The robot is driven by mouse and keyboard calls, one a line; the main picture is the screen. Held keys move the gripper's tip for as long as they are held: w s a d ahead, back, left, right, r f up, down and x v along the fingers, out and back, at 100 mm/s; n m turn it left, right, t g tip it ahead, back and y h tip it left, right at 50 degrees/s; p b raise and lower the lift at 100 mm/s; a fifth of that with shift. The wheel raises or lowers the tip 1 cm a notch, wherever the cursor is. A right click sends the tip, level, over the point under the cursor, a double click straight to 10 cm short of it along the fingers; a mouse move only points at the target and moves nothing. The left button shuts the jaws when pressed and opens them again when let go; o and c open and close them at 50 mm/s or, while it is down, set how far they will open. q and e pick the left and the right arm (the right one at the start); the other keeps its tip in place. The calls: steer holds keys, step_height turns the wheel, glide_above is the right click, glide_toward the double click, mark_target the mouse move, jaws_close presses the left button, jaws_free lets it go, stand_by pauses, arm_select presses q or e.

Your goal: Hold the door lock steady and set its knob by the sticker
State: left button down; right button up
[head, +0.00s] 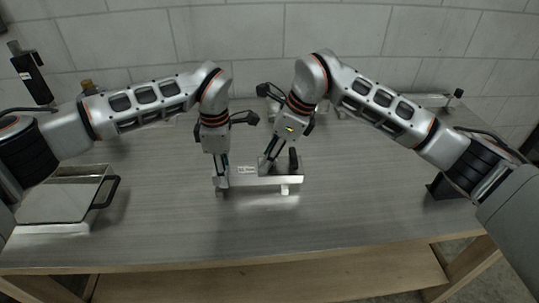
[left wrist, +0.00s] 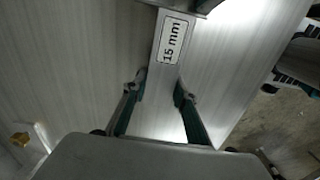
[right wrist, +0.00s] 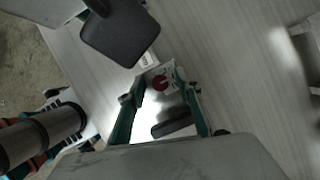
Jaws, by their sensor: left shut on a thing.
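The door lock (head: 262,182) is a shiny metal bar standing on the grey table. Its white sticker (head: 247,170) reads "15 mm" in the left wrist view (left wrist: 174,40). My left gripper (head: 220,176) is shut on the lock's left end; the fingers straddle the bar in the left wrist view (left wrist: 160,90). My right gripper (head: 270,158) is over the lock's right part, fingers apart. Between them the right wrist view shows a red round mark (right wrist: 160,84) and a dark elongated piece (right wrist: 172,125), which looks like the knob or handle. Whether the fingers touch it I cannot tell.
A metal box (head: 64,200) with a black handle stands at the left. A black device (head: 32,75) is at the back left. Another metal bar (head: 428,97) lies at the back right. The table's front strip (head: 230,232) is clear up to its wooden edge.

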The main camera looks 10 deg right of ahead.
jaws_close()
steer(key=shift+m, duration=0.3)
steer(key=m+t+h, duration=0.1)
steer(key=m, duration=0.2)
steer(key=shift+m, duration=0.3)
steer(key=shift+m+t+h, duration=0.35)
steer(key=shift+m, duration=0.75)
steer(key=shift+m+t+h, duration=0.35)
steer(key=shift+m, duration=0.75)
jaws_free()
steer(key=shift+s, duration=0.1)
steer(key=shift+r, duration=0.1)
